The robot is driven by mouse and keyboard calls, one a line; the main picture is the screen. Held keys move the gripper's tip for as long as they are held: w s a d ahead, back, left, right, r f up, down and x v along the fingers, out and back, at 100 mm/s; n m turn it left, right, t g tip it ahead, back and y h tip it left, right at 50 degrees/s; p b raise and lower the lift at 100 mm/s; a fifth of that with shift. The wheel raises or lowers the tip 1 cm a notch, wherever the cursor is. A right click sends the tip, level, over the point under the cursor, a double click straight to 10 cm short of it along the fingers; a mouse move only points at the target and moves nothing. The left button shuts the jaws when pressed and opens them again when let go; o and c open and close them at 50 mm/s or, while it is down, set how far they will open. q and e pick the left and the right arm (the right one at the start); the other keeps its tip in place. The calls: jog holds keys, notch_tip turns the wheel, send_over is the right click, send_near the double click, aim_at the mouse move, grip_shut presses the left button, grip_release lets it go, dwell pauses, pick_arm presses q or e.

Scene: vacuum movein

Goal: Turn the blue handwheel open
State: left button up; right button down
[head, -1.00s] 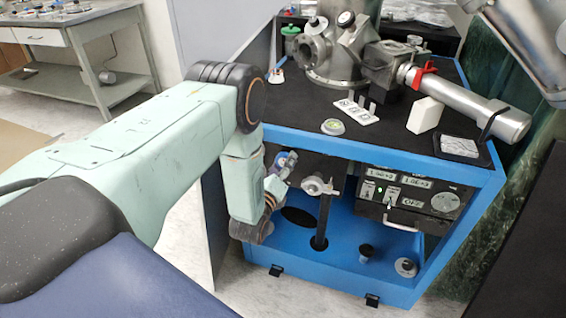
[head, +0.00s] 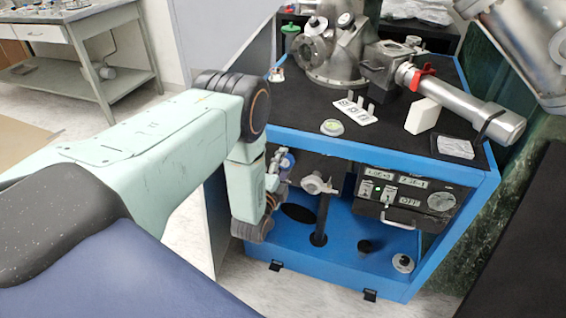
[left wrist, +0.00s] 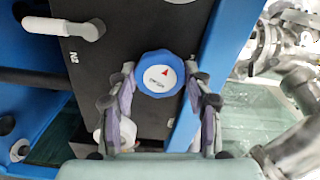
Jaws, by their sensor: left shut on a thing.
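In the head view my left gripper (head: 279,168) is under the black top, at the left of the blue-framed cart (head: 405,282). I cannot make out the handwheel clearly there. My right gripper is in neither view.
A grey valve fitting (head: 318,184) stands close to the right of my left gripper. A control box (head: 405,198) with displays sits further right under the top. In the left wrist view, a dark panel marked N2 (left wrist: 100,70) lies behind the handwheel, with a white-handled lever (left wrist: 65,28).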

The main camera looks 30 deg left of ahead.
pick_arm(q)
jog(key=n, duration=0.4)
jog(key=shift+n, duration=0.3)
jog(key=n, duration=1)
jog(key=shift+n, duration=0.4)
jog(key=n, duration=0.4)
jog(key=shift+n+b, duration=0.3)
jog(key=shift+b, duration=0.05)
jog(key=n, duration=0.4)
jog(key=shift+n+b, duration=0.3)
jog(key=shift+b, duration=0.1)
jog(key=n+b, duration=0.1)
jog(key=n, duration=0.3)
jog(key=n+b, duration=0.1)
jog(key=n, duration=0.4)
jog(key=shift+n+b, duration=1.1)
jog(key=shift+n, duration=1.2)
